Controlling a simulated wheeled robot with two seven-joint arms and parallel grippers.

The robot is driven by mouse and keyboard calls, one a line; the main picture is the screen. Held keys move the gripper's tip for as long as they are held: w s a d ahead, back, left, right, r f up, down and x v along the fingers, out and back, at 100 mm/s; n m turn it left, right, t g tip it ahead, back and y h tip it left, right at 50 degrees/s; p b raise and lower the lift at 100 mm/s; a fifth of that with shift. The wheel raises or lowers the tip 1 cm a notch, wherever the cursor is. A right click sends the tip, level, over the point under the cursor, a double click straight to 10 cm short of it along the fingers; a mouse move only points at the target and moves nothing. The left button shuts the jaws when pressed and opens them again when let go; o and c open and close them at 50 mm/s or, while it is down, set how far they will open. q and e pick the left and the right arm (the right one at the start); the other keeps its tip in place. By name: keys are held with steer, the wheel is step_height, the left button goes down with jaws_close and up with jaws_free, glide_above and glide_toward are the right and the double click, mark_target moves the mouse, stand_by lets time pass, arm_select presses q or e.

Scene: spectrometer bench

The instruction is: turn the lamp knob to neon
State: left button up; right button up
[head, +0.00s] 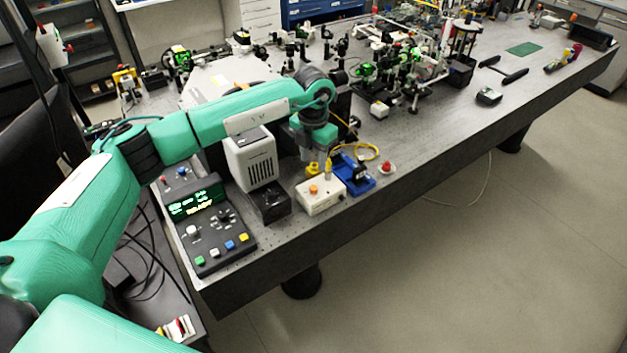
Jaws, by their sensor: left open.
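My left arm reaches in from the left, and my left gripper (320,168) points down above a small white box (319,198) with an orange knob or button (313,189) on top. It is open; its fingertips are small and partly lost against the things behind. A black control panel (210,226) with a lit green display (192,203) stands at the near left, with a dark dial (224,217), a pale knob (192,231) and several coloured buttons. Labels are too small to read, so I cannot tell which control is the lamp knob or its setting. My right gripper is out of view.
A white vented housing (251,160) on a black base (270,202) stands between panel and white box. A blue holder (354,178) and a red button (387,168) are right of the gripper. Optics (390,65) crowd the back. The bench (420,135) is clear toward its front right.

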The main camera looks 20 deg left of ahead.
mark_target(313, 187)
arm_select(q)
step_height(313, 187, down, 9)
steer(key=p, duration=0.3)
steer(key=shift+f, duration=0.45)
steer(key=shift+c, duration=0.2)
jaws_close()
